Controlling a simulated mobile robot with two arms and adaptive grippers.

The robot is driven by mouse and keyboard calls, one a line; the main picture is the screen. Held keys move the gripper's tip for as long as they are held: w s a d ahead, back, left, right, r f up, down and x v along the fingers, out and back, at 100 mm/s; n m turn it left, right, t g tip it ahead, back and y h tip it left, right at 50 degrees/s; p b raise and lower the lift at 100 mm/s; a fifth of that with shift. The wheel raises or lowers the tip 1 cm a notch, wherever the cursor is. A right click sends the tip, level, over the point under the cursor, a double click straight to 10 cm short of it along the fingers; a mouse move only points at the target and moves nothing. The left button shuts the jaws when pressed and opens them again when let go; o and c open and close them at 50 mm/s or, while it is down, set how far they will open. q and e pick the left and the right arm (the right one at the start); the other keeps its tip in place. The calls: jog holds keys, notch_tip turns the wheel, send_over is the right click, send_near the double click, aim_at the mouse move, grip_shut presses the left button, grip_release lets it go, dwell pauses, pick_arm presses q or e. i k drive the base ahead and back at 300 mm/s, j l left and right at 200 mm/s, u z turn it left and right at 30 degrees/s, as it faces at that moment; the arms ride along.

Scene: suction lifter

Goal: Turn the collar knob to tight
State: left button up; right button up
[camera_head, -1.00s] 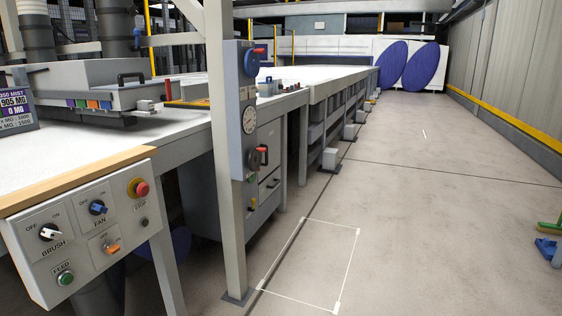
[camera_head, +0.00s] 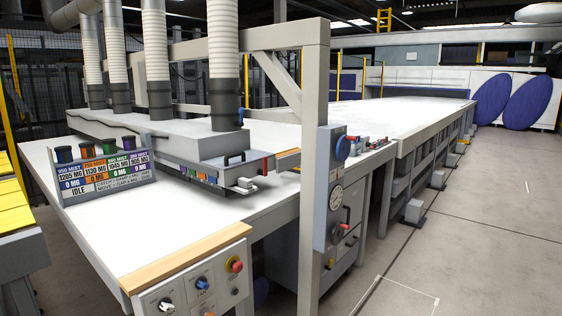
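I cannot tell which control is the collar knob; no collar label is legible. A grey panel (camera_head: 321,205) is fixed to the tall post. Neither gripper is in view.
A long white table (camera_head: 100,235) with a wooden front edge (camera_head: 190,258) fills the middle. A hood with ribbed hoses (camera_head: 222,40) and a label display (camera_head: 105,175) stand on it. The post (camera_head: 312,130) rises at the table's right. Concrete floor (camera_head: 480,220) is clear at right.

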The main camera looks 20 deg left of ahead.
aim_at(240, 91)
jog(key=u, duration=1.45)
jog(key=i+l, duration=0.8)
jog(key=l, duration=0.05)
